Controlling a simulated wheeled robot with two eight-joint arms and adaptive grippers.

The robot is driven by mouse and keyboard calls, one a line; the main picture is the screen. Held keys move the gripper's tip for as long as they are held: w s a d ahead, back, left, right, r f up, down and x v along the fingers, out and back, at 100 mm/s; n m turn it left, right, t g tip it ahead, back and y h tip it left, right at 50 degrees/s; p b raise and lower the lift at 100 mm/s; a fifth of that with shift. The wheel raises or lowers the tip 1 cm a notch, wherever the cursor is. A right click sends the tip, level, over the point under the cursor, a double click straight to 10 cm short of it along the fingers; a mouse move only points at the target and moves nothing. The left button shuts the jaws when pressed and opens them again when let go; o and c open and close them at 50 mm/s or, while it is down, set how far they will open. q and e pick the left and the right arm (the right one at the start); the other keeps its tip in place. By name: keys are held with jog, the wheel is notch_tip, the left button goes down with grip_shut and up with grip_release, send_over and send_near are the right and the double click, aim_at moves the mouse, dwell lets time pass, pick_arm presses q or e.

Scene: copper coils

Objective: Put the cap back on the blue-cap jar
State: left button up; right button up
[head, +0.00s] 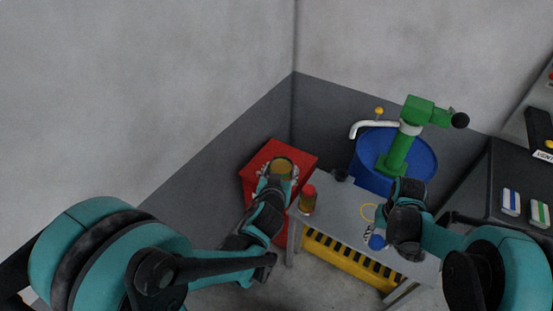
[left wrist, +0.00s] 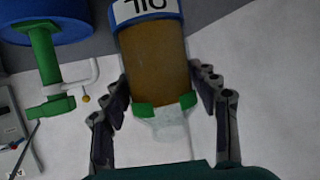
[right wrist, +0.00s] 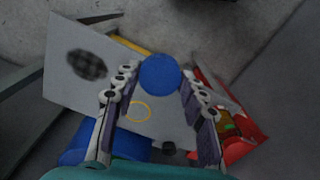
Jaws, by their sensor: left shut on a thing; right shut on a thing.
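The jar (head: 282,166) with amber contents is in my left gripper (head: 275,182), raised in front of the red box in the head view. The blue cap (head: 377,242) is in my right gripper (head: 388,232), over the bench's right part. In the right wrist view the cap (right wrist: 160,73) sits between the fingertips. Jar and cap are well apart. The jar's mouth is not clear.
A red-capped jar (head: 307,200) stands at the bench's left end. The grey bench (head: 340,205) carries a yellow ring (head: 368,211) and a small dark object (head: 342,174). Behind are a red box (head: 258,168) and a blue drum (head: 420,160) with a green pump (head: 396,155).

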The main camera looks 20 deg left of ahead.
pick_arm(q)
jog(key=w+d+f+m+g+h, duration=0.1)
jog(key=d+f+m+g+h, duration=0.1)
jog(key=d+m+h, duration=0.3)
jog(key=w+d+f+m+g+h, duration=0.1)
jog(key=d+f+m+g+h, duration=0.1)
jog(key=d+f+m+h, duration=0.3)
jog(key=d+h, duration=0.1)
jog(key=d, duration=0.2)
jog(key=shift+d+f+m, duration=0.25)
jog(key=shift+f+m, duration=0.05)
pick_arm(e)
jog(key=w+a+r+n, duration=0.4)
jog(key=w+a+r, duration=0.6)
jog(key=a+r+n, duration=0.3)
jog(key=a+r, duration=0.6)
jog(key=r, duration=0.1)
jog(key=shift+s, duration=0.2)
jog(key=shift+a, duration=0.1)
